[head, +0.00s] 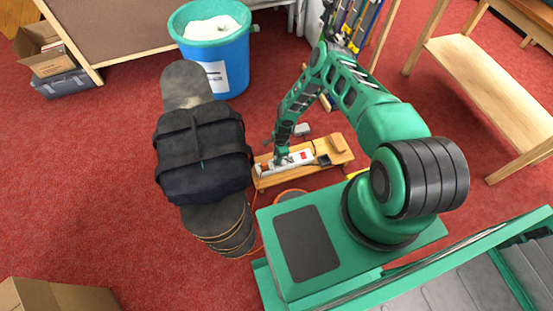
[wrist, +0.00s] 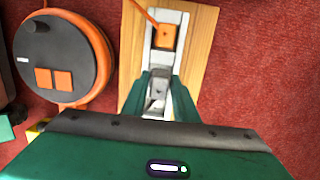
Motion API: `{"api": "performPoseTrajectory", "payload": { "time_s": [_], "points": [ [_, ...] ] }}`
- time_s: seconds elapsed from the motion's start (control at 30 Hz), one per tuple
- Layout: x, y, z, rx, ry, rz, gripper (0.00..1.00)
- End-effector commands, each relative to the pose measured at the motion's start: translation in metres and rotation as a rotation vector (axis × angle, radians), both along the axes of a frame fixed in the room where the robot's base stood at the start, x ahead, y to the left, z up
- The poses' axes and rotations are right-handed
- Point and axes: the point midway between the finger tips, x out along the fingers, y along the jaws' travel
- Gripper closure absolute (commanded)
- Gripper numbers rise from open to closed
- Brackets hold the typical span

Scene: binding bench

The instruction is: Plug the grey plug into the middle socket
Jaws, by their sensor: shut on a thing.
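My gripper (wrist: 160,92) is shut on the grey plug (wrist: 157,86) in the wrist view. The plug is over or against the white socket strip (wrist: 176,18); I cannot tell whether it is seated. An orange plug with an orange cord (wrist: 165,37) sits in the strip, beyond the grey plug. In the head view, my gripper (head: 281,159) is down at the left part of the strip (head: 299,158), which has a red switch. The gripper hides the grey plug and the middle socket there.
The strip lies on a low wooden stand (head: 275,179) with a black block (head: 324,160) and a wooden block (head: 338,142). An orange cable reel (wrist: 62,52) is beside it.

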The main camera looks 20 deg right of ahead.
Motion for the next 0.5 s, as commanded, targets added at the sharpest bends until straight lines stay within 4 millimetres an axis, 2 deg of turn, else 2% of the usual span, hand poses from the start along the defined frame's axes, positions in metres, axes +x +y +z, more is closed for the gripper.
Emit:
{"api": "performPoseTrajectory", "payload": {
  "time_s": [0.5],
  "points": [
    [0.0001,0.0002,-0.0051,0.000,0.000,0.001,0.93]
  ]
}}
